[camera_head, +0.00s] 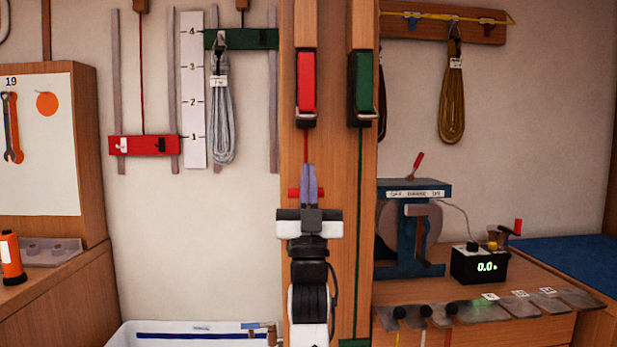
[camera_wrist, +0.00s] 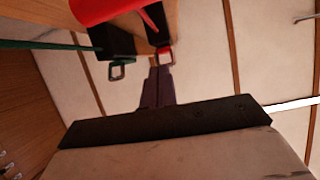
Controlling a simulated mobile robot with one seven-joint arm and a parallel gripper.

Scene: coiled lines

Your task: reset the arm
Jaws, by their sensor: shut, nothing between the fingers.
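My gripper (camera_head: 309,168) is raised in front of the wooden post (camera_head: 340,170), with its purple fingers together and pointing up. It is empty. Behind the fingers is a small red crossbar (camera_head: 293,193) on the red line; whether the fingers touch it I cannot tell. The fingers also show in the wrist view (camera_wrist: 161,72), closed, near a red part with a metal loop (camera_wrist: 164,56).
A red cleat (camera_head: 306,82) and a green cleat (camera_head: 363,82) are on the post above my gripper. A red block (camera_head: 144,145) and a green bar (camera_head: 262,39) with a grey coil (camera_head: 222,120) hang left. A scale box (camera_head: 480,265) and white bin (camera_head: 150,334) stand below.

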